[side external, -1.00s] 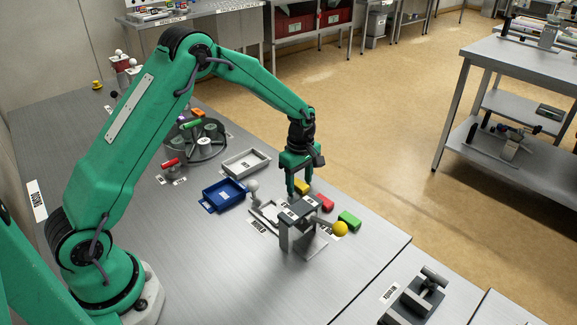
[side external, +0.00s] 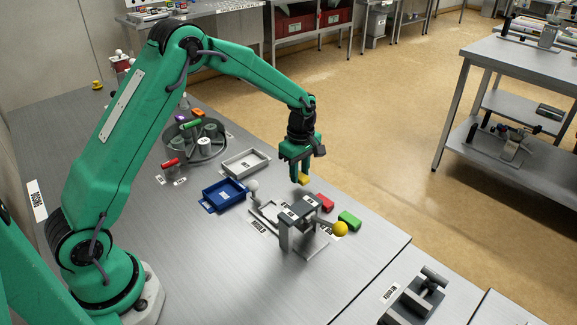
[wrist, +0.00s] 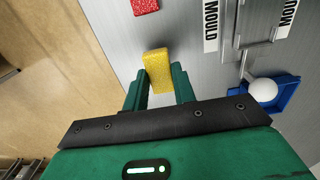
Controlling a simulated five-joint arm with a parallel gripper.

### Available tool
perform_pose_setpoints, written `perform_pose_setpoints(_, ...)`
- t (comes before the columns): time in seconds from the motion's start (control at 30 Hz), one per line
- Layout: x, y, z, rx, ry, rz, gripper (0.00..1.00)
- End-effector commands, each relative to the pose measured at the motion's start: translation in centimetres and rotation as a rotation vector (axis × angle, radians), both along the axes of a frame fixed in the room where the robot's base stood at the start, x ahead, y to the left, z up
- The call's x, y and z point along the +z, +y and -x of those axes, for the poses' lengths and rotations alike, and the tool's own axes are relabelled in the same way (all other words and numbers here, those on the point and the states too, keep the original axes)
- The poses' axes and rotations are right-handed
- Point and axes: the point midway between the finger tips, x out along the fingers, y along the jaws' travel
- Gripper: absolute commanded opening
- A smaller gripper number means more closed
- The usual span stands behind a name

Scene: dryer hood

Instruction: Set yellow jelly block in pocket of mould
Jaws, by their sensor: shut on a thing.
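My gripper (side external: 301,174) is shut on the yellow jelly block (side external: 304,179), which hangs just above the table beyond the press. In the wrist view the yellow block (wrist: 158,68) sticks out between the two green fingers (wrist: 160,90). The mould (side external: 265,211) is a light grey piece at the left of the press, beside a white label reading MOULD. The press partly hides it, and I cannot make out its pocket. The wrist view shows the MOULD label (wrist: 211,22) to the right of the block.
The grey press (side external: 297,212) has a lever with a yellow ball (side external: 340,229). A red block (side external: 325,203) and a green block (side external: 349,220) lie beside it. A white knob (side external: 252,186) stands near the blue tray (side external: 224,194). A grey tray (side external: 246,163) lies behind.

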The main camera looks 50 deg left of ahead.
Motion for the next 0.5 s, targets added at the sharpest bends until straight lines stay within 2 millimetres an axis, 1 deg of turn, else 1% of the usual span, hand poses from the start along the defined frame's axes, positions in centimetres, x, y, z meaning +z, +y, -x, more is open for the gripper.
perform_pose_setpoints(0.03,0.9,0.0,-0.1,0.0,-0.003,0.0,0.04)
perform_pose_setpoints(0.1,2.0,0.0,-0.1,0.0,-0.004,0.0,0.04)
perform_pose_setpoints(0.3,5.0,0.0,-0.1,0.0,-0.003,0.0,0.04)
perform_pose_setpoints(0.4,6.0,0.0,0.0,0.0,-0.003,0.0,0.04)
perform_pose_setpoints(0.5,6.6,0.0,0.0,0.0,0.0,0.0,0.04)
